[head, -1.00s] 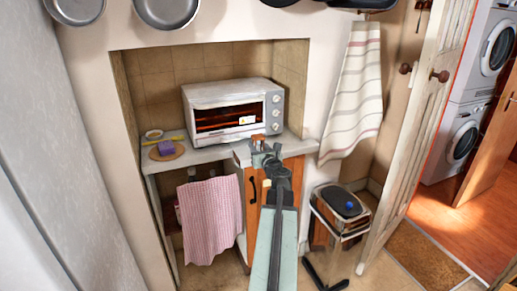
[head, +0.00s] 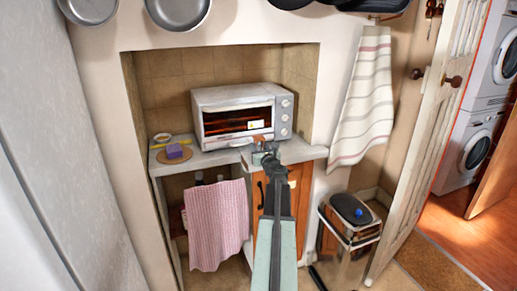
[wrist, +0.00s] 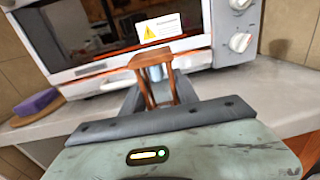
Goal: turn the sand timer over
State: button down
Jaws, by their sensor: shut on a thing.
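The sand timer (wrist: 151,62) has a reddish-brown wooden frame with a flat square end and thin posts. In the wrist view it stands between my fingers, in front of the toaster oven. My gripper (wrist: 160,92) is shut on it. The timer's lower part is hidden behind my gripper, and I cannot tell if it touches the counter. In the head view the timer is a small brown shape (head: 259,142) at the tip of my gripper (head: 265,156), near the counter's front edge.
A white toaster oven (head: 241,112) stands close behind the timer on the grey counter (head: 215,158). A purple sponge (head: 174,151) lies on a round board at left. A pink towel (head: 217,225) hangs below. A pedal bin (head: 350,210) stands at right.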

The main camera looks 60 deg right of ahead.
aim_at(260, 149)
jog(key=c, duration=0.9)
grip_release()
jog(key=shift+o, duration=0.2)
jog(key=v, duration=0.8)
jog(key=shift+d, duration=0.1)
